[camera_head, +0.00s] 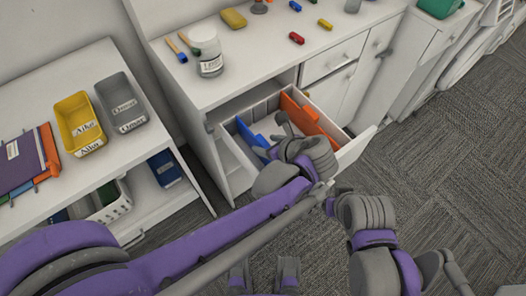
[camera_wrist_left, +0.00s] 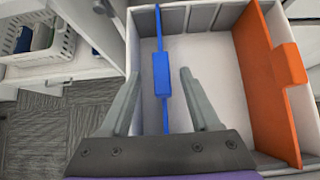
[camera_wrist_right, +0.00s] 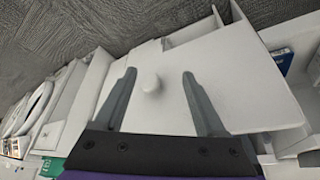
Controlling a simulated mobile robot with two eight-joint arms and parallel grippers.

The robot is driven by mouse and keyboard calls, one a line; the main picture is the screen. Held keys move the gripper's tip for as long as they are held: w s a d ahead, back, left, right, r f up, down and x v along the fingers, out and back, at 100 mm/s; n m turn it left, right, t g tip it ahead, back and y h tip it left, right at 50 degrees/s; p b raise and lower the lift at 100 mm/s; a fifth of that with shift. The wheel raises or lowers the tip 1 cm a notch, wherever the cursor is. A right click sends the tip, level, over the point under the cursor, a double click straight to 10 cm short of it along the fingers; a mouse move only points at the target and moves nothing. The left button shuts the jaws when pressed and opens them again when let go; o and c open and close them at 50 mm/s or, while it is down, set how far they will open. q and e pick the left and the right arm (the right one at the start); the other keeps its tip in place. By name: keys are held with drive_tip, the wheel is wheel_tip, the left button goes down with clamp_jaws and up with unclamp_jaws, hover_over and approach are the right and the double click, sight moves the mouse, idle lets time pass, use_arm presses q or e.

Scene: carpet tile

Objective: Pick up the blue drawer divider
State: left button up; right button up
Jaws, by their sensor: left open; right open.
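The blue drawer divider (camera_wrist_left: 161,75) stands upright in the open white drawer (camera_head: 354,150), with a thicker tab at its middle. In the left wrist view it shows between my open left fingers (camera_wrist_left: 160,95), apart from both as far as I can tell. In the head view my left gripper (camera_head: 284,128) is over the drawer and partly hides the blue divider (camera_head: 250,136). My right gripper (camera_wrist_right: 158,95) is open and empty; in its wrist view a white panel with a round knob lies beyond the fingers.
An orange divider (camera_wrist_left: 265,75) stands in the same drawer, to the right of the blue one. The white counter above holds a jar (camera_head: 208,53), a yellow sponge (camera_head: 233,18) and small coloured blocks. A shelf at left bears a yellow bin (camera_head: 80,123) and a grey bin (camera_head: 121,103).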

use_arm(q)
drive_tip(key=shift+x, duration=3.2)
drive_tip(key=shift+d, duration=0.1)
clamp_jaws()
